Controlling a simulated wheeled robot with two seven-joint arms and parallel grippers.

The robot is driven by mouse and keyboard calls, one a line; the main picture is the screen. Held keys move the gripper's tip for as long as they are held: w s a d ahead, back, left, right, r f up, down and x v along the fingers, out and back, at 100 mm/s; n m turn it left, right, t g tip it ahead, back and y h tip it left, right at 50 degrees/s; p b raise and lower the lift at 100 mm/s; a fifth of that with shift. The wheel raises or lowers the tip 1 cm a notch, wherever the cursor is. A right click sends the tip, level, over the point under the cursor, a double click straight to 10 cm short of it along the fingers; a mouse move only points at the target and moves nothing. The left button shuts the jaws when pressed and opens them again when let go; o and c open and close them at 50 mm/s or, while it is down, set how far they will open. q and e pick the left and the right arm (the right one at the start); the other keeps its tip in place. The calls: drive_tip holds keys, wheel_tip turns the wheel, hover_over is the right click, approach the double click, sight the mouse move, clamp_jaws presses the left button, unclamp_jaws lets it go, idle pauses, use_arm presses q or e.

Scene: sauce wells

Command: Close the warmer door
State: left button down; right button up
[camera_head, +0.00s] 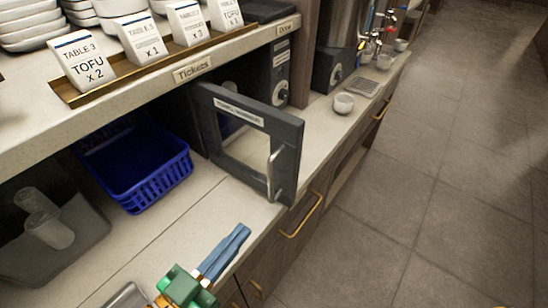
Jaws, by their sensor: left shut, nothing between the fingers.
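The warmer door (208,125) is a dark-framed panel with a window, a pale label and a silver handle (276,174) near its free edge. It stands open, swung out over the counter from under the shelf. The warmer's inside is mostly hidden behind the door and the shelf. My left gripper (240,233) is shut and empty, low in the picture above the counter's front edge. It is on the near side of the door, apart from the handle.
A blue basket (136,168) and a grey bin (60,250) with clear containers stand on the counter to the left. The shelf above (120,95) holds ticket cards and stacked bowls. A small bowl (343,103) stands beyond the door. Open floor lies right.

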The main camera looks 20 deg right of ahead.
use_arm(q)
drive_tip(key=b, duration=0.3)
approach(292, 175)
drive_tip(key=p+x, duration=0.2)
drive_tip(key=x, duration=0.4)
drive_tip(key=shift+s, duration=0.1)
drive_tip(key=shift+w+d, duration=0.2)
drive_tip(key=shift+d, duration=0.2)
use_arm(e)
drive_tip(key=shift+s+f, duration=0.2)
drive_tip(key=shift+s, duration=0.3)
use_arm(q)
drive_tip(key=shift+w+p, duration=0.1)
drive_tip(key=shift+p, duration=0.2)
